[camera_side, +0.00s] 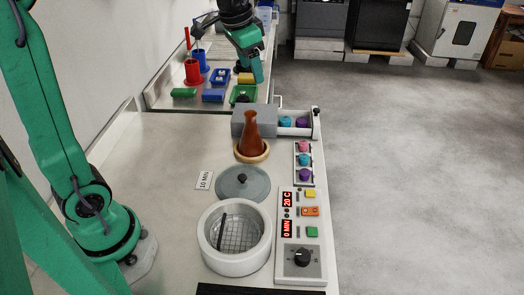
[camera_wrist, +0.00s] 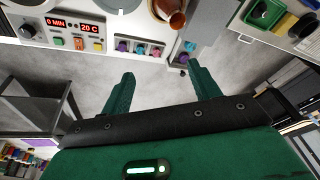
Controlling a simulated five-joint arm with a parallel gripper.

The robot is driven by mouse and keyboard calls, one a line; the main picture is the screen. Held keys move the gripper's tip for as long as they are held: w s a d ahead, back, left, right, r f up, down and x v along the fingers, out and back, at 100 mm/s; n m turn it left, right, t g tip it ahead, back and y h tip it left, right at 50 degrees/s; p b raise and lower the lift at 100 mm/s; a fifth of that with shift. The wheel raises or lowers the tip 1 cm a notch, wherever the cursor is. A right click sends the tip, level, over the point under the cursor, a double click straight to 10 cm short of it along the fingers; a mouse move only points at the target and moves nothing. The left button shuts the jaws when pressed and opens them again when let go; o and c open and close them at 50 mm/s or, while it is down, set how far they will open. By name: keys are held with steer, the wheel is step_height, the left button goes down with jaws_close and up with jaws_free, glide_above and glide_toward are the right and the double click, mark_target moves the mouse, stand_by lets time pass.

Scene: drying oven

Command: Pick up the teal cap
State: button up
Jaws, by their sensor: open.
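A teal cap (camera_side: 304,160) sits in a small rack (camera_side: 297,178) between a pink cap (camera_side: 304,146) and a purple cap (camera_side: 305,174). In the wrist view this teal cap (camera_wrist: 140,48) is beyond my fingertips, at the top. My gripper (camera_side: 256,78) appears in the upper middle of the side view. In the wrist view my gripper (camera_wrist: 158,70) has its fingers spread, with nothing between them but floor. It is apart from the caps.
A brown flask (camera_side: 252,138) stands on a round base near the grey drawer box (camera_side: 240,122). A white pot (camera_side: 211,258), its grey lid (camera_side: 243,186) and a control panel (camera_side: 300,254) are nearer. Coloured trays (camera_side: 243,97) lie farther back. Floor on the right is clear.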

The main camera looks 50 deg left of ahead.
steer(key=w+a+f+m+g, duration=0.1)
steer(key=w+a+f, duration=0.1)
steer(key=w+f, duration=0.35)
steer(key=w+a+f+m+g, duration=0.1)
steer(key=w+a+f, duration=0.1)
steer(key=w, duration=0.6)
steer(key=m+g, duration=0.1)
steer(key=m, duration=0.1)
glide_toward(285, 119)
steer(key=shift+d+f, duration=0.1)
steer(key=shift+d, duration=0.05)
steer(key=shift+w+f, duration=0.1)
steer(key=shift+f, duration=0.25)
steer(key=shift+f, duration=0.1)
steer(key=shift+f, duration=1.2)
steer(key=shift+f, duration=0.1)
steer(key=shift+f, duration=2.55)
